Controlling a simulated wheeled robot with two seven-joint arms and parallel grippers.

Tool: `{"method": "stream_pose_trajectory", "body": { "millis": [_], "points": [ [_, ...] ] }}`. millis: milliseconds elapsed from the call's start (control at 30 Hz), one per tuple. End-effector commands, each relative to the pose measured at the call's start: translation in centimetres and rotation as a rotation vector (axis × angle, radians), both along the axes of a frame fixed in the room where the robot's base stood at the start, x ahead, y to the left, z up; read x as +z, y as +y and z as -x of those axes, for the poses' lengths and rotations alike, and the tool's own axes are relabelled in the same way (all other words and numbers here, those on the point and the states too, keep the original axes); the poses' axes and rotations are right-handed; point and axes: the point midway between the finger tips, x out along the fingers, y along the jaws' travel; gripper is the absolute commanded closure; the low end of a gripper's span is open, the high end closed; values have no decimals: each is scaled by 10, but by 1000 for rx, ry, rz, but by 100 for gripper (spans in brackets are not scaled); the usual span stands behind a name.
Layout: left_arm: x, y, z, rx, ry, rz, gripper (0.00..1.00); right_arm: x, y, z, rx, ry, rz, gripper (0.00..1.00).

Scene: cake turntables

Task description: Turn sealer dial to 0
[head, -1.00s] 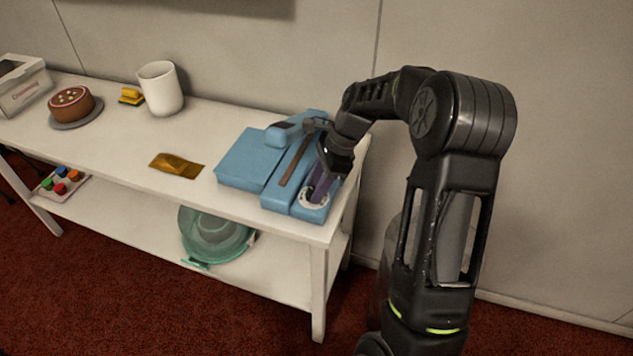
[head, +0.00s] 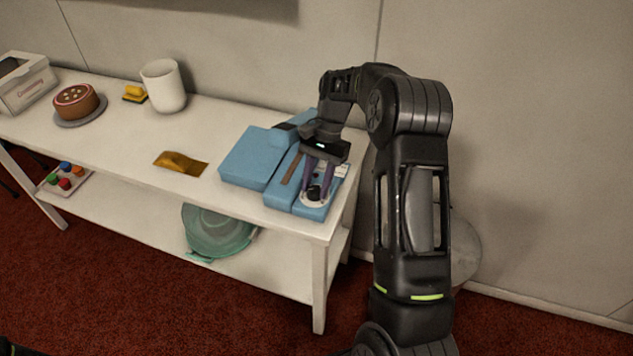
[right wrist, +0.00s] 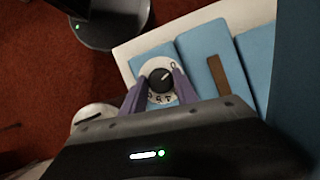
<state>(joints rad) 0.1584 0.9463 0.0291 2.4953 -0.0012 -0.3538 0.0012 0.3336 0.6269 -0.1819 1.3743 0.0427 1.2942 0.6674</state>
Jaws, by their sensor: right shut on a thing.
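The blue sealer (head: 252,158) sits at the right end of the white table. Its dial, a black knob (head: 314,192) on a round white numbered plate, is on the front right part of the sealer. In the right wrist view the knob (right wrist: 161,80) lies between the two purple fingers, and its pale pointer line slants up and right, near the 0 mark (right wrist: 173,66) on the plate. My right gripper (head: 317,190) is shut on the knob from above.
A gold packet (head: 181,163) lies left of the sealer.

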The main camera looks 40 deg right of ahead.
Motion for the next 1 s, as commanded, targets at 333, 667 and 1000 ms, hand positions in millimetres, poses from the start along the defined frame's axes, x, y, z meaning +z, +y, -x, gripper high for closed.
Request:
{"method": "stream_pose_trajectory", "body": {
  "millis": [333, 667, 1000],
  "points": [
    [1, 0, 0, 0, 1, -1, 100, -1, 1, 0, 65, 1, 0, 100],
    [1, 0, 0, 1, 1, -1, 100, -1, 1, 0, 64, 2, -1, 61],
    [1, 0, 0, 0, 1, -1, 100, 0, 0, 0, 62, 0, 0, 43]
  ]
}}
